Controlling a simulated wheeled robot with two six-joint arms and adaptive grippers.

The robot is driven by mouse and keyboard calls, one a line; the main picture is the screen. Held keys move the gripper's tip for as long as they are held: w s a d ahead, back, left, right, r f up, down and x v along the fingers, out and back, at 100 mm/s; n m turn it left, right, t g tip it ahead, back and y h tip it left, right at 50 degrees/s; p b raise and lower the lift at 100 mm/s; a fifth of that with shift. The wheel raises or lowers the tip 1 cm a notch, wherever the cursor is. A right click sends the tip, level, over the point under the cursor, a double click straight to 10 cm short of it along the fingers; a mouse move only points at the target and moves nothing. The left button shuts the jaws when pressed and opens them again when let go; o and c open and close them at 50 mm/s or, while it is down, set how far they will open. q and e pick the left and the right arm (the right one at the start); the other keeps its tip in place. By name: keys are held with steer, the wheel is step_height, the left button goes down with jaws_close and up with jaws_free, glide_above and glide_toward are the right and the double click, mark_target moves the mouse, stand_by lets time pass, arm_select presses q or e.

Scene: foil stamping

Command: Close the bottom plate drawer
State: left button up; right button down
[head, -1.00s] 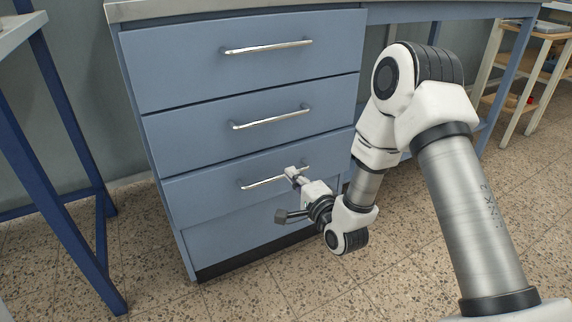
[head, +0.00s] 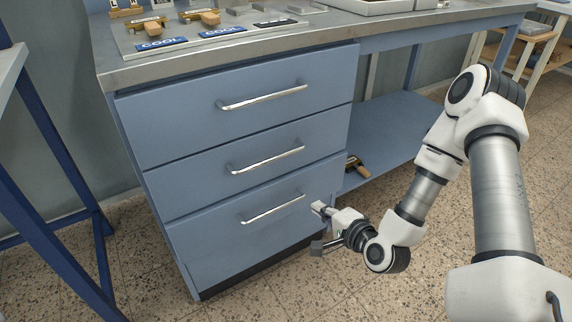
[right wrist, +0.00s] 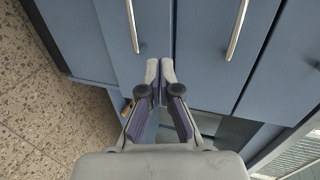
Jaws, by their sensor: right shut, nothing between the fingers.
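The bottom plate drawer (head: 225,250) is the lowest blue front of the cabinet, with a silver bar handle (head: 272,209). Its front looks about flush with the drawers above. My right gripper (head: 318,208) is just right of that handle, near the drawer's right edge, apart from the handle. In the right wrist view the gripper (right wrist: 160,70) has its fingertips together and empty, with the bottom drawer's handle (right wrist: 132,25) ahead and to the left. Whether the tips touch the front cannot be told. My left gripper is out of view.
The middle drawer (head: 200,185) and top drawer (head: 190,120) look shut. The metal worktop (head: 125,75) above bears a board with stamping parts. A blue table frame (head: 40,230) stands at left. A low shelf (head: 395,130) lies right of the cabinet. Speckled floor is open in front.

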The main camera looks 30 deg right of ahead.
mark_target(285, 179)
steer(key=b+x, duration=0.2)
steer(key=x, duration=0.2)
steer(key=b+x, duration=0.1)
steer(key=x, duration=0.3)
steer(key=b+x, duration=0.2)
steer(key=x, duration=0.3)
steer(key=shift+w+r+b, duration=0.1)
steer(key=shift+r+b, duration=0.2)
steer(key=shift+r, duration=0.05)
steer(key=shift+w+r, duration=0.15)
steer(key=shift+w, duration=0.3)
steer(key=shift+w, duration=1)
steer(key=shift+r, duration=0.1)
